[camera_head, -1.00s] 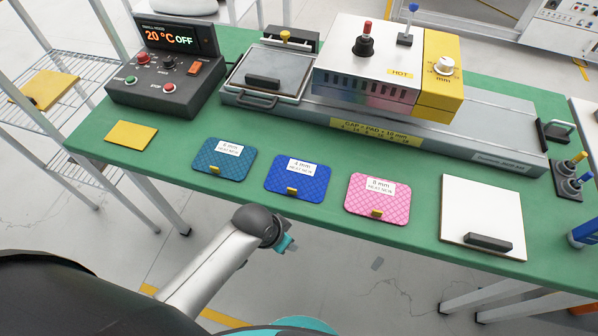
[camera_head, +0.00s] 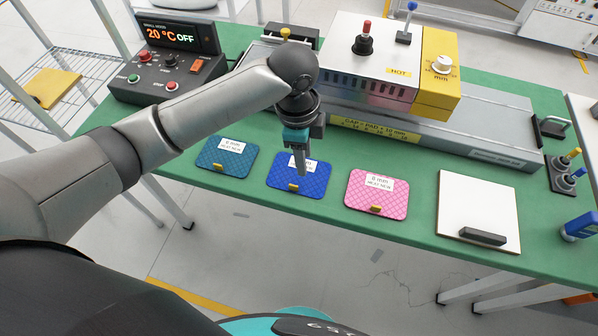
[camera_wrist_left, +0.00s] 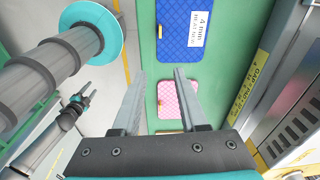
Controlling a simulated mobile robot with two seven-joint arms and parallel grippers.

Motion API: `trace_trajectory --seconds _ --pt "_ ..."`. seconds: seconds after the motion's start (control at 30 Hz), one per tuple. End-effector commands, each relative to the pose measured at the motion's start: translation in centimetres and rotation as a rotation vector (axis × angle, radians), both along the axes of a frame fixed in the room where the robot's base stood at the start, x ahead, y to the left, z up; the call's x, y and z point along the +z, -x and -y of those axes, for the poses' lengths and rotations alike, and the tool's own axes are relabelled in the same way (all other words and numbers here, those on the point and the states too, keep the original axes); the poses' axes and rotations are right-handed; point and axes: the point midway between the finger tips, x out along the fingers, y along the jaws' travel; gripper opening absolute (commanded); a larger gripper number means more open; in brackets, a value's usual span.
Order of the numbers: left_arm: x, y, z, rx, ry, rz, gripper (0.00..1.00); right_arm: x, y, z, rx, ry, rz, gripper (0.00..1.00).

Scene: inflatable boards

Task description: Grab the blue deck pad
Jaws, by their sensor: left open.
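The blue deck pad (camera_head: 313,186) lies flat on the green table between the teal pad (camera_head: 222,157) and the pink pad (camera_head: 377,195). It has a white label, partly hidden by my gripper, and a yellow tab at its front edge. My left gripper (camera_head: 301,170) points down above the pad's upper part, open and empty. In the left wrist view the blue pad (camera_wrist_left: 187,22) is at the top, beyond the open fingers (camera_wrist_left: 160,73). The pink pad (camera_wrist_left: 178,98) shows between and behind the fingers. My right gripper (camera_wrist_left: 85,96) is small at the left there.
A press with a white and yellow housing (camera_head: 438,75) marked HOT stands behind the pads. A control box (camera_head: 167,70) reads 20 °C OFF at the back left. A white board (camera_head: 478,205) with a dark handle lies to the right. Green table shows between the pads.

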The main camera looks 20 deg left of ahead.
Motion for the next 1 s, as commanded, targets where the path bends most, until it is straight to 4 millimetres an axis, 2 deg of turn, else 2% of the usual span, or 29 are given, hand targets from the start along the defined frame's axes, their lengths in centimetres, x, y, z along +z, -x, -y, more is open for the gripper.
trace_trajectory --seconds 0.03,0.13,0.27,0.7,1.0 --pt "0.8 -0.4 -0.7 -0.026 -0.028 -0.002 0.42 0.1 0.0 -0.1 0.0 -0.001 0.0 0.5" --pt "1.7 -0.6 -1.6 -0.067 -0.059 -0.018 0.42 0.2 0.0 -0.2 0.0 -0.002 0.001 0.5" --pt "1.6 -0.6 -2.1 -0.088 -0.078 -0.031 0.42 0.1 0.0 -0.4 0.0 -0.006 0.001 0.5" --pt "-6.7 -0.6 -2.1 -0.088 -0.077 -0.032 0.42 -1.5 -0.1 -0.7 0.001 -0.008 0.001 0.5" --pt "-9.0 -0.6 -2.0 -0.089 -0.077 -0.03 0.42 -1.9 -0.1 -0.6 0.001 -0.008 0.001 0.5"
